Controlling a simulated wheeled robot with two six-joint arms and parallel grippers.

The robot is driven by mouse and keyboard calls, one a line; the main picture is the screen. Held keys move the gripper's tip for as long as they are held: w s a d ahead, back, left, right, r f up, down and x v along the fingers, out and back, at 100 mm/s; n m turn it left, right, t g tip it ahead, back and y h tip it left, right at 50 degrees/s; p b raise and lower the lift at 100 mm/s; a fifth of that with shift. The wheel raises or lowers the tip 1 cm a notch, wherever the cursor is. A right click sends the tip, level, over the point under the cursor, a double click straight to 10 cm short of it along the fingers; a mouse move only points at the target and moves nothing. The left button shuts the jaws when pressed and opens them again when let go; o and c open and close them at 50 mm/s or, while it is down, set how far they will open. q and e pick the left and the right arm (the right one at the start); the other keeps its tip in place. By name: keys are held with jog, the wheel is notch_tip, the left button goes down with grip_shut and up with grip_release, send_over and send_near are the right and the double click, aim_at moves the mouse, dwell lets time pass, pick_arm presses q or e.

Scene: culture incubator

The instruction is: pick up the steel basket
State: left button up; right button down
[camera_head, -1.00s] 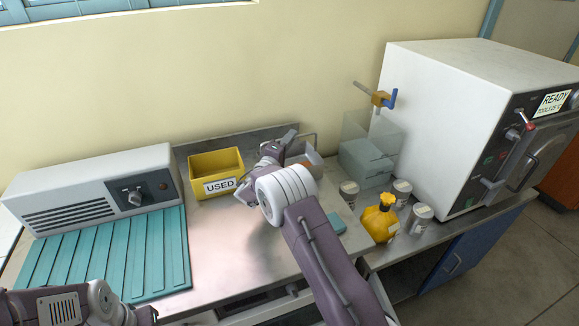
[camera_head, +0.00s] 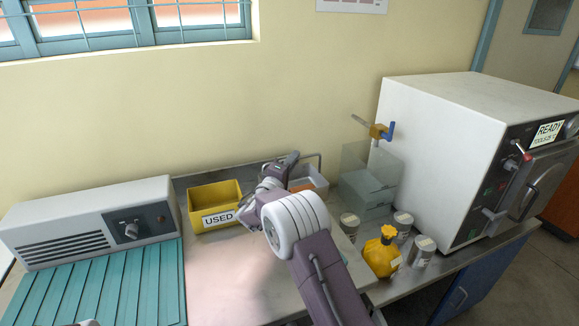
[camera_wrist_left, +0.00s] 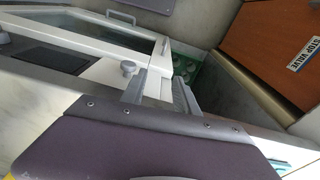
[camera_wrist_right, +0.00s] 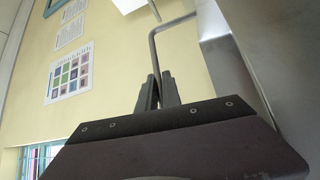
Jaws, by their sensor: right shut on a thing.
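The steel basket (camera_head: 312,176) is at the back of the bench, partly hidden behind my right gripper, with something orange inside. Its thin bent handle (camera_head: 319,158) rises above it. My right gripper (camera_head: 291,158) is at the handle's left side. In the right wrist view the fingers (camera_wrist_right: 156,82) are closed together on the bent metal rod of the handle (camera_wrist_right: 152,45). I cannot tell whether the basket is clear of the bench. My left gripper (camera_wrist_left: 160,92) is open and empty in the left wrist view, above a white framed panel.
A yellow bin marked USED (camera_head: 215,207) stands just left of the basket. A clear tank (camera_head: 368,180) stands to its right, with several tins and a yellow bottle (camera_head: 383,254) in front. A white autoclave (camera_head: 440,150) is at the right, a teal ribbed mat (camera_head: 100,285) at the left.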

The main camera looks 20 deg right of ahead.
jog(key=s+d+r+b, duration=0.1)
jog(key=s+d+r, duration=0.4)
jog(key=s, duration=0.3)
jog(key=shift+s+d+r, duration=0.25)
jog(key=shift+s+r, duration=0.1)
jog(key=shift+r, duration=0.3)
